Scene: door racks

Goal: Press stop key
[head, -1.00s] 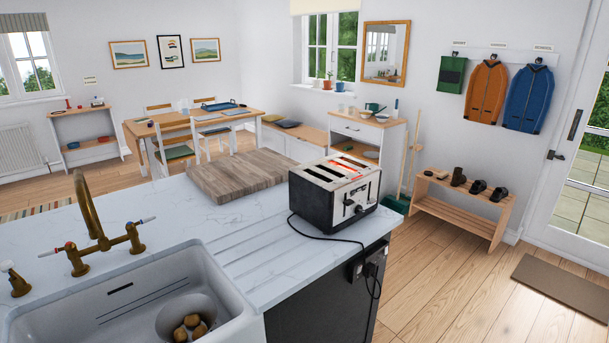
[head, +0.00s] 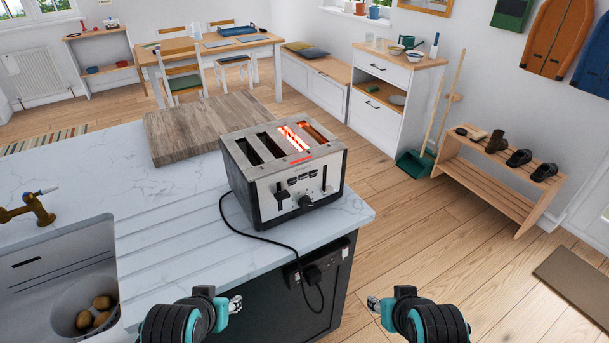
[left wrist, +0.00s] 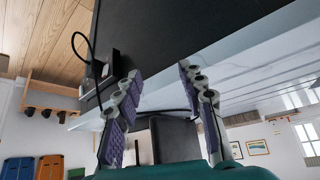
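A silver and black toaster (head: 283,173) stands at the corner of the white worktop. Its right-hand slots glow orange-red. Its front panel (head: 301,187) carries levers, a knob and small dark keys; I cannot tell which key is stop. My left gripper (head: 236,303) is low in front of the counter, below and nearer than the toaster. In the left wrist view its fingers (left wrist: 161,108) are apart with nothing between them. A dark block beyond them (left wrist: 175,140) appears to be the toaster. My right gripper (head: 373,303) is right of the counter, over the floor; its finger opening is unclear.
A wooden board (head: 200,125) lies behind the toaster on the worktop (head: 160,240). The toaster's black cord hangs over the front edge to a socket (head: 313,272). A sink with a bowl of potatoes (head: 97,310) is at left.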

